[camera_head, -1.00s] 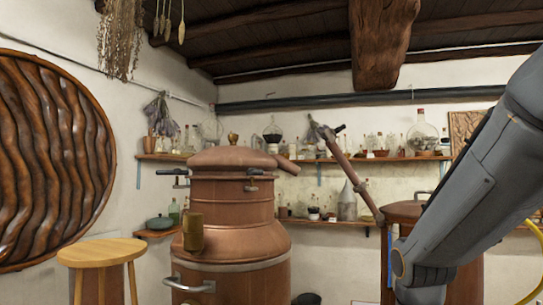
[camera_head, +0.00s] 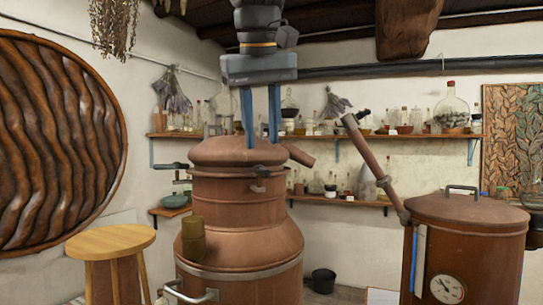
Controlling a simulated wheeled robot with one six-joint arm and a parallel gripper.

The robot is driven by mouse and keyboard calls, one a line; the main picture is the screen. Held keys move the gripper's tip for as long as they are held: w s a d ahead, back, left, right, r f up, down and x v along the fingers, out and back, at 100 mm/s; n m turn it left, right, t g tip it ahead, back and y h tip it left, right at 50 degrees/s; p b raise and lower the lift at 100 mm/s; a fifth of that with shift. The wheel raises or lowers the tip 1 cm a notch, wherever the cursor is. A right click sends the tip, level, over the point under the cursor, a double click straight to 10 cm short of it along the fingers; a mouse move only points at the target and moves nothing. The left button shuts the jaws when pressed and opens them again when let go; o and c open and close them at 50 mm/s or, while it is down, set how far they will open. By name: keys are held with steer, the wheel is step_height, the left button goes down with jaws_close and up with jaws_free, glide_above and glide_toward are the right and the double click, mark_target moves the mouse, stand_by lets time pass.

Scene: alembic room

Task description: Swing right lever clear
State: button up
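The copper still (camera_head: 240,215) stands at the centre with its domed lid (camera_head: 225,152) on top. A small dark lever clamp (camera_head: 261,171) sits at the right front of the lid rim, with a dark catch (camera_head: 258,188) below it. Another dark lever (camera_head: 173,166) sticks out at the left of the rim. My gripper (camera_head: 261,143) points down from above, its two blue fingers spread apart. The fingertips appear just above or in front of the lid, near the right clamp; contact cannot be told. The brass lid knob does not show.
A copper pipe (camera_head: 372,160) slants down to the second copper vessel (camera_head: 465,245) with a gauge at right. A wooden stool (camera_head: 110,241) stands at left. Shelves of bottles (camera_head: 340,199) line the back wall. A brass cup (camera_head: 193,240) is on the still's left shoulder.

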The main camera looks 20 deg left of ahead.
mark_target(264, 171)
steer(key=shift+p+x, duration=0.85)
steer(key=shift+x, duration=2.35)
jaws_close()
